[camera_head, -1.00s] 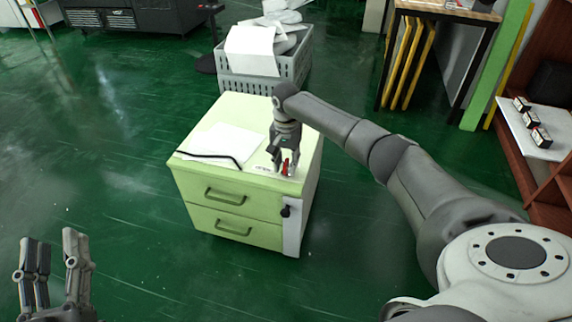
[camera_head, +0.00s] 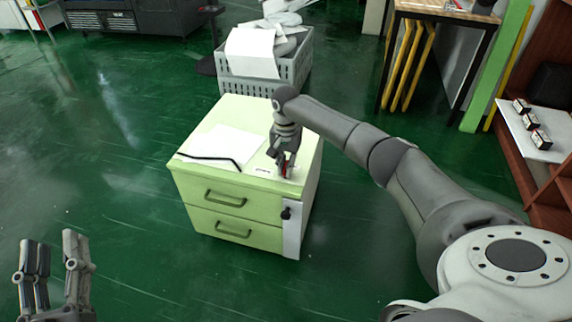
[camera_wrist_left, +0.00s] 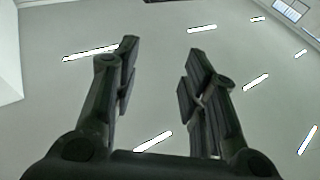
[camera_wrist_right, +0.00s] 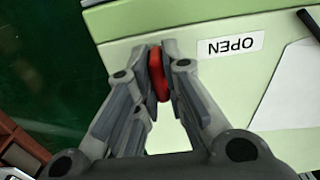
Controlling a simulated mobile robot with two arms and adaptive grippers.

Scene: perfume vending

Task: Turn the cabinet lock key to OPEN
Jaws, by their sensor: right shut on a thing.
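The light green cabinet (camera_head: 200,180) stands on the floor with two drawers at its front. A red key (camera_wrist_right: 159,75) is at the cabinet's top, near the front right corner. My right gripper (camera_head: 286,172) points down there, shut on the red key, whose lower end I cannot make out. A white label reading OPEN (camera_wrist_right: 230,46) lies beside it on the cabinet top, upside down in the right wrist view. A black lock (camera_head: 286,213) is on the pale strip at the cabinet's front right. My left gripper (camera_head: 50,245) is open and empty at the lower left.
A white paper (camera_head: 225,142) and a dark cord or pen (camera_head: 212,158) lie on the cabinet top. A grey crate (camera_head: 290,72) with white items stands behind. A shelf with small boxes (camera_head: 532,122) is at the right. The green floor at left is free.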

